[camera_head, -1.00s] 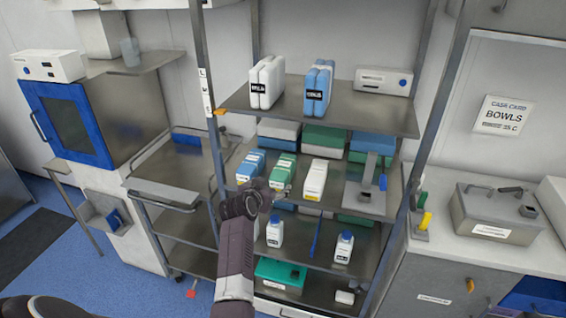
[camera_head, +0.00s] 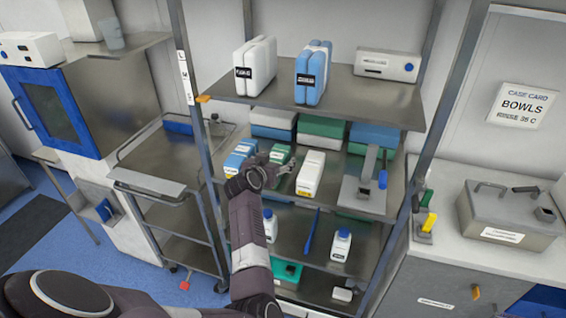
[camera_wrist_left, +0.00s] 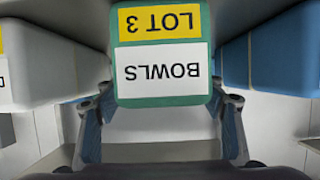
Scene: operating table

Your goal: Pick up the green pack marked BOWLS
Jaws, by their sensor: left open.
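The green pack marked BOWLS (camera_head: 281,152) stands on the middle shelf of the rack, between a blue pack and a white pack. In the left wrist view, the green pack (camera_wrist_left: 160,98) faces me with upside-down labels reading BOWLS and LOT 3. My left gripper (camera_head: 278,168) is open at the front of this pack and hides part of it in the head view. In the left wrist view, the left gripper's fingers (camera_wrist_left: 160,120) stand apart on either side of the pack's near end; contact cannot be told. My right gripper is not in view.
The white pack (camera_head: 311,174) and the blue pack (camera_head: 240,158) stand close on either side. The upper shelf (camera_head: 345,103) is above, holding white and blue packs. Bottles (camera_head: 341,245) stand on the shelf below. A trolley (camera_head: 160,160) is to the left.

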